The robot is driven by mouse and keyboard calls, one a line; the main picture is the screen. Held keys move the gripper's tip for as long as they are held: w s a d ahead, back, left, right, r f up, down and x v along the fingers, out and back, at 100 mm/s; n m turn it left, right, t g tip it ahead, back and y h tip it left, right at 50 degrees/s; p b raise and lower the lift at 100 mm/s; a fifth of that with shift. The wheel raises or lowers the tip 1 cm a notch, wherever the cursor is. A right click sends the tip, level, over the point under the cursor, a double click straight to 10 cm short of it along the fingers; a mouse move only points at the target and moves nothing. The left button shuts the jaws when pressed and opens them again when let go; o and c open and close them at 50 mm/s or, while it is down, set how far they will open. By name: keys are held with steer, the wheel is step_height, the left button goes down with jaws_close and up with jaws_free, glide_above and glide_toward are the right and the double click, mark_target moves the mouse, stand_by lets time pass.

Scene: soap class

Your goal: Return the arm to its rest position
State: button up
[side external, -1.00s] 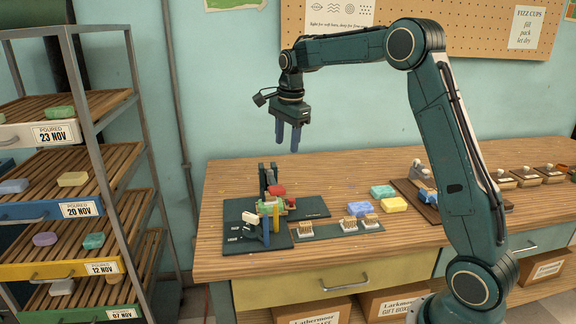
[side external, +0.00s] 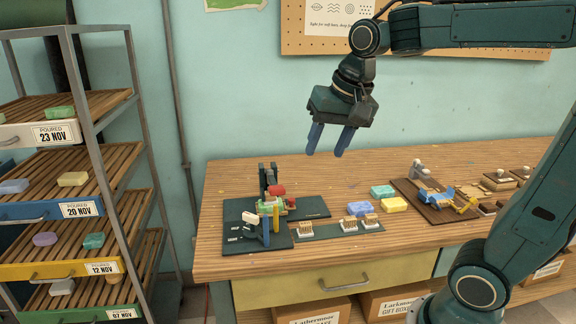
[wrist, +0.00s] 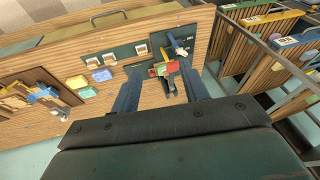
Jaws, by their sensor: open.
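My gripper (side external: 330,140) hangs in the air above the back of the wooden workbench (side external: 350,262), its two blue fingers apart and nothing between them. In the wrist view my gripper (wrist: 167,92) shows its fingers spread wide, with the bench beyond. The arm reaches in from the right and bends down at the wrist. Below and to the left, a dark mat (side external: 235,213) holds a small fixture with a red piece (side external: 277,191) and blue and yellow upright parts.
Blue (side external: 382,191) and yellow (side external: 393,205) soaps lie mid-bench. A brown board (side external: 410,190) with blue and yellow pieces lies to the right. A drying rack (side external: 95,150) stands at the left. The pegboard (side external: 300,46) hangs on the wall. Air around my gripper is clear.

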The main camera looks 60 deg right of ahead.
steer(key=s+a+f+n, duration=0.2)
steer(key=s+n, duration=0.2)
steer(key=s, duration=0.2)
steer(key=s+a+f+n+t, duration=0.1)
steer(key=s+a+f+n, duration=0.1)
steer(key=s, duration=0.4)
steer(key=shift+s+f+n+t+y, duration=0.3)
steer(key=shift+f+n, duration=0.2)
steer(key=shift+n, duration=0.5)
